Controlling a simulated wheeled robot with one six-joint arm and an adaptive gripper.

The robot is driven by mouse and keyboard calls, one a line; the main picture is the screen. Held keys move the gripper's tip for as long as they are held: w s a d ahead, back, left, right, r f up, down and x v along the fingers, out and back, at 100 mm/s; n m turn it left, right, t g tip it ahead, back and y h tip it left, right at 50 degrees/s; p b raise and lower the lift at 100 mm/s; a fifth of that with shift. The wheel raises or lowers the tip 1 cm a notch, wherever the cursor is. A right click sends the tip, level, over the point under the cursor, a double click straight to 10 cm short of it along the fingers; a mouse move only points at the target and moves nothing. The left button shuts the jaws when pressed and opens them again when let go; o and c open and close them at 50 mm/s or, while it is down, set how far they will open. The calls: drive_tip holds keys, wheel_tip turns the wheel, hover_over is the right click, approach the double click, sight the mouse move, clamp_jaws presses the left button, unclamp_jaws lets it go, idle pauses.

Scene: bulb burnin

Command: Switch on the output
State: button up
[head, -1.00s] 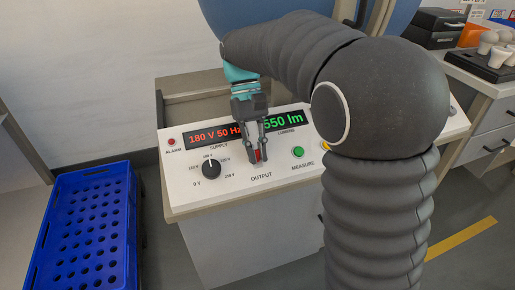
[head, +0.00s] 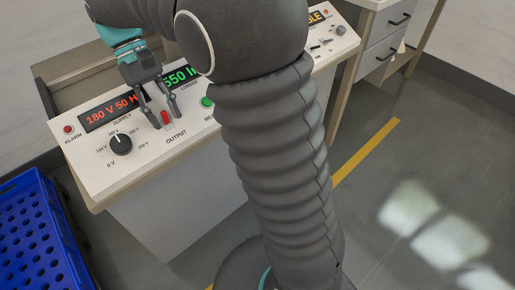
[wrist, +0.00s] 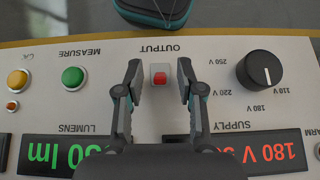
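In the head view, my gripper (head: 167,119) points down at the panel around the switch. I cannot tell how far the tips are above the panel. The supply display (head: 112,110) reads 180 V 50 Hz in red. The green lumens display (head: 182,76) is lit, partly hidden.
A black supply knob (wrist: 260,70) and a green measure button (wrist: 73,78) flank the switch. A yellow button (wrist: 18,79) is farther along the panel. A red alarm lamp (head: 68,129) is at the panel's left. A blue crate (head: 35,230) stands on the floor left.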

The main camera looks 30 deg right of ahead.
drive_tip(key=shift+s, duration=0.1)
drive_tip(key=shift+s+f+t+b, duration=0.1)
drive_tip(key=shift+t+b, duration=0.3)
drive_tip(key=shift+t, duration=0.1)
drive_tip(key=t+b, duration=0.1)
drive_tip(key=b, duration=0.2)
drive_tip(key=shift+s+d+f+t+y, duration=0.15)
drive_tip(key=shift+s+f+t+y, duration=0.15)
drive_tip(key=shift+t+y, duration=0.1)
drive_tip(key=t+b, duration=0.1)
drive_tip(key=b, duration=0.3)
drive_tip(key=t+b, duration=0.2)
drive_tip(key=b, duration=0.2)
drive_tip(key=shift+s+d+y, duration=0.1)
drive_tip(key=shift+s+y, duration=0.25)
drive_tip(key=shift+y, duration=0.05)
